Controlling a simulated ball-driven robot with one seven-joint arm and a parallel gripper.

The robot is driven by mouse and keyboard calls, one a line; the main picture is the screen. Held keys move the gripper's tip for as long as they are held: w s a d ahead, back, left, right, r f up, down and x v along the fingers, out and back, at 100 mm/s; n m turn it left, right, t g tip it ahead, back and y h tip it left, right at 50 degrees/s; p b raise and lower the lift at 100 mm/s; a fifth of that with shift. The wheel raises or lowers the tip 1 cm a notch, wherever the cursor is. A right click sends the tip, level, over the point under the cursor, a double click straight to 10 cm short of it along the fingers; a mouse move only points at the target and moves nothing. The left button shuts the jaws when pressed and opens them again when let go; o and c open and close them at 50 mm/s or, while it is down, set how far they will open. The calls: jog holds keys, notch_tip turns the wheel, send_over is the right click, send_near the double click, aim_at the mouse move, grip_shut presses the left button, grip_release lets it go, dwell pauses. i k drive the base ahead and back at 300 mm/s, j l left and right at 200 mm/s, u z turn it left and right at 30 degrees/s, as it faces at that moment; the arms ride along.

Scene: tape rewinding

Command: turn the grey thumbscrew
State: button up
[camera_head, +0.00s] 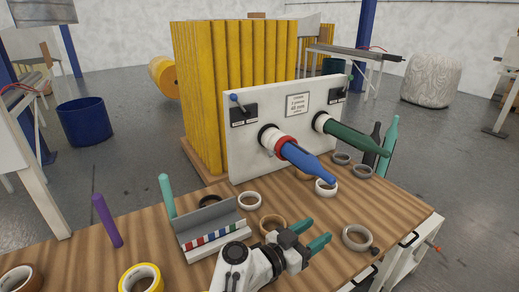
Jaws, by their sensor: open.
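I cannot clearly pick out a grey thumbscrew. A small dark knob-like piece (375,250) lies near the table's right edge, but I cannot tell if it is that screw. My gripper (319,229) is low over the front of the table, with its two teal fingers apart and nothing visible between them. It points right and away, towards a grey tape ring (346,238) beside the knob-like piece. A white panel (250,155) stands behind it, carrying a blue tapered spindle (308,161) and a green tapered spindle (355,138).
The wooden table (145,240) holds several tape rolls, including a yellow one (127,277) at front left. A purple peg (107,220) and a teal peg (167,196) stand upright.

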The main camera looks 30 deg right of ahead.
aim_at(270, 154)
jog(key=i, duration=1.2)
